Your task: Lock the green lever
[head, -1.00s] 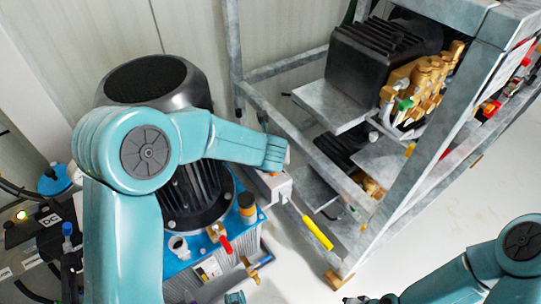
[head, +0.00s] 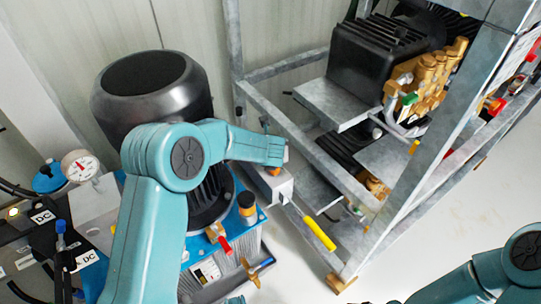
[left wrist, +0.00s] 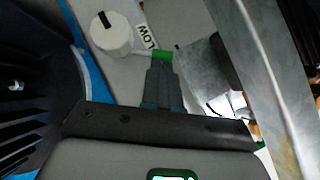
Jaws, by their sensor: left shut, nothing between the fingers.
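A small green piece (left wrist: 162,55) shows right at the tips of my left gripper (left wrist: 161,68) in the left wrist view; it may be the green lever's end, and the rest of it is hidden. The gripper is shut and empty, its tips at or very close to the green piece; contact cannot be told. In the head view, my left wrist ends above a white box (head: 272,186), and the fingers cannot be made out. Another green handle (head: 409,98) is on the brass pump at the right. My right gripper is out of view.
A white knob (left wrist: 111,34) with a LOW label (left wrist: 146,36) is beside the fingers. A grey metal frame (head: 318,155) stands close right. A yellow handle (head: 319,233) sticks out below the box. A black motor (head: 150,95) stands left; a red handle (head: 224,245) is near it.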

